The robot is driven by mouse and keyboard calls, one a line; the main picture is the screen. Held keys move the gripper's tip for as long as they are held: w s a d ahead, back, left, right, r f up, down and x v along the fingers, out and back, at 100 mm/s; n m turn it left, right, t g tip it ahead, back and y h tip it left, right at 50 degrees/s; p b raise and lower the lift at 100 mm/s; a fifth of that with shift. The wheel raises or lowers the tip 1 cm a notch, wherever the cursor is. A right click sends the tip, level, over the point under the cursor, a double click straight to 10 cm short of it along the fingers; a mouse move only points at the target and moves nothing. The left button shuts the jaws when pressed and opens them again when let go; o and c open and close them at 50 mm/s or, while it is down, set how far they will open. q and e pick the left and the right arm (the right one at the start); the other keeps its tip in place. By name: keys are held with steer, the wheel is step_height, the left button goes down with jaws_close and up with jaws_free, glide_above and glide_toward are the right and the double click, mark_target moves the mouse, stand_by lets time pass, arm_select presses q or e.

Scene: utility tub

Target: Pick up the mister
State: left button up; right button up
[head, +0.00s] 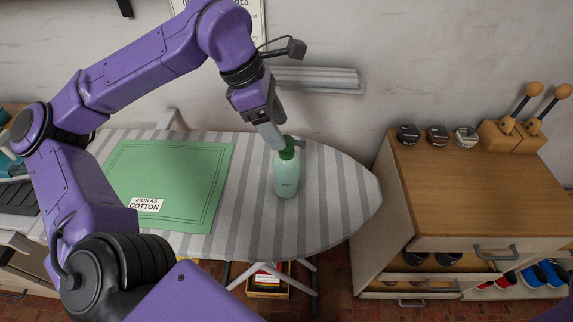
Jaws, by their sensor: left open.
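The mister (286,178) is a pale green bottle with a dark green top, standing upright on the striped ironing board (330,200). My left gripper (275,141) is right at the mister's top, pointing down from above and slightly left. The gripper is open, though its fingers overlap in this view. Whether a finger touches the mister's top I cannot tell. The lower body of the mister is unobstructed. My right gripper is not in view.
A green cloth (190,175) with a cotton label lies on the board left of the mister. A wooden cabinet (480,190) with tins and wooden-handled items stands at the right. A wall rack (318,79) is behind. The board's right end is clear.

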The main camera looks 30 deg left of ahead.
mark_target(286, 139)
arm_select(q)
steer(key=p+x, duration=0.1)
steer(key=x, duration=0.4)
steer(key=shift+w, duration=0.1)
steer(key=shift+f, duration=0.15)
jaws_close()
